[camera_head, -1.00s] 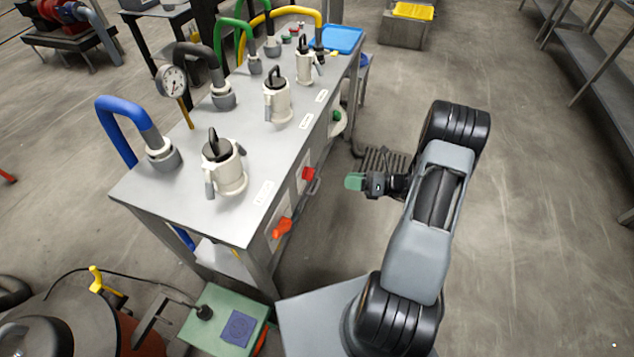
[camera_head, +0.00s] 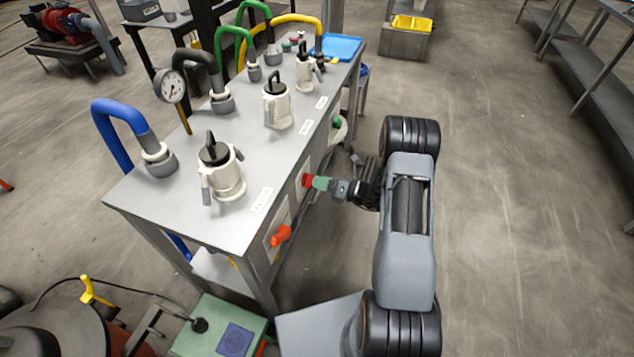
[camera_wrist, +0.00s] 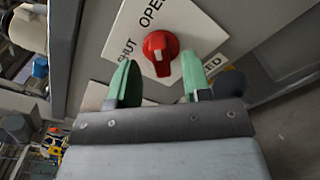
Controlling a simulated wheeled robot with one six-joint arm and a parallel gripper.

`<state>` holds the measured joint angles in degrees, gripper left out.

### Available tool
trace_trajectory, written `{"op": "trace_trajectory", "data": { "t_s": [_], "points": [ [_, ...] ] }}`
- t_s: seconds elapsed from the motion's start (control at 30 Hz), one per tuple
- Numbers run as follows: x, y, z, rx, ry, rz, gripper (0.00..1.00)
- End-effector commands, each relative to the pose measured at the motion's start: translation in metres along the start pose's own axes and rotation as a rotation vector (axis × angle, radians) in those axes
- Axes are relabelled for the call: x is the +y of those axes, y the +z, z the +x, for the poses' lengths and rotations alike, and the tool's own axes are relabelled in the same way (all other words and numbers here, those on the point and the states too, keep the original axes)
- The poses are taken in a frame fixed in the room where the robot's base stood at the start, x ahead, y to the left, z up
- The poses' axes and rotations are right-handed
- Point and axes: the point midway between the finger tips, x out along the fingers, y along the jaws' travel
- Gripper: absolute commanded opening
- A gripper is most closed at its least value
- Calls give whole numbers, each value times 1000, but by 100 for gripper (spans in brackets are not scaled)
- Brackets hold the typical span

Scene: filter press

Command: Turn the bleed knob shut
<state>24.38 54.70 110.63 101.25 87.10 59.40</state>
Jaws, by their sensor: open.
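The red bleed knob (camera_wrist: 161,54) sits on a white plate (camera_wrist: 190,28) on the bench's side panel. The plate reads "SHUT" and "OPEN", and a white mark on the knob's face lies roughly between its centre and lower edge. The gripper (camera_head: 318,184) also shows in the head view, close to the panel.
An orange-red handle (camera_head: 281,235) sits on the same panel, nearer. The grey bench (camera_head: 130,195) carries several white filter housings, coloured hoses and a gauge (camera_head: 169,84). A green box (camera_head: 215,325) stands at the bench's near end.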

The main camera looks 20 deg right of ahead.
Motion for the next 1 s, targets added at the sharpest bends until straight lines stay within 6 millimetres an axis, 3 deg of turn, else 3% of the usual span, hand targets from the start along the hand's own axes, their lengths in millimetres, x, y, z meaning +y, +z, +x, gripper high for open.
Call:
{"op": "trace_trajectory", "data": {
  "t_s": [0.2, 0.53, 1.0],
  "points": [
    [0, 0, 14, 1, 0, -1, 45],
    [0, 0, 16, 0, -1, 0, 45],
    [0, 0, 16, 0, 0, 0, 1]
  ]
}}
